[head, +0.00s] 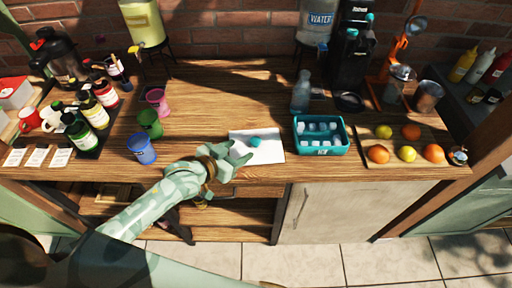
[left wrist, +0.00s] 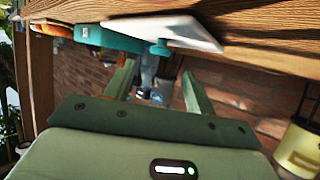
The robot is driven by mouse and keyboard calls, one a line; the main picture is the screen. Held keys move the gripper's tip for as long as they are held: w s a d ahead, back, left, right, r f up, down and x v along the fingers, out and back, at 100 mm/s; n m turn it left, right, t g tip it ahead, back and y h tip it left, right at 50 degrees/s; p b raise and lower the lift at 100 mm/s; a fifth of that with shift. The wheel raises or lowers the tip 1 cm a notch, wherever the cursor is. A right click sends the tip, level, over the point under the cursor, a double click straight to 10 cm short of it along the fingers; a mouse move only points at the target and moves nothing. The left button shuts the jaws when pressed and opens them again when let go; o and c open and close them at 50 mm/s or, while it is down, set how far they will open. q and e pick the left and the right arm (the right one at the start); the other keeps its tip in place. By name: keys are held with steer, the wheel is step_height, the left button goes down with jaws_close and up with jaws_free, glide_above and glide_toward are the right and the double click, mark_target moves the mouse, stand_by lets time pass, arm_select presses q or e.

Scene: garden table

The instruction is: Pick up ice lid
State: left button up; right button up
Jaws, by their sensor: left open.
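The ice lid (head: 268,155) is a flat white panel with a teal knob (head: 257,142) on top. It lies on the wooden table near the front edge, left of the teal ice bin (head: 321,149), which is uncovered and full of ice cubes. My left gripper (head: 236,154) is at the lid's left side, fingers pointing toward the knob. The left wrist view, rolled over, shows the lid (left wrist: 150,27) and its knob (left wrist: 160,48) beyond the open, empty fingers (left wrist: 158,82). The knob appears apart from the fingers. My right gripper is not in view.
Blue (head: 142,150), green (head: 150,124) and pink (head: 157,100) cups stand left of my gripper. A clear bottle (head: 301,92) stands behind the ice bin. A board (head: 378,161) with oranges and lemons is at right. The table behind the lid is clear.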

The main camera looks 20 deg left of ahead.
mark_target(254, 141)
arm_select(q)
steer(key=b+x, duration=0.1)
steer(key=x, duration=0.6)
steer(key=shift+w+d+b, duration=0.15)
steer(key=shift+w+b, duration=0.2)
steer(key=shift+s, duration=0.1)
steer(key=c, duration=1)
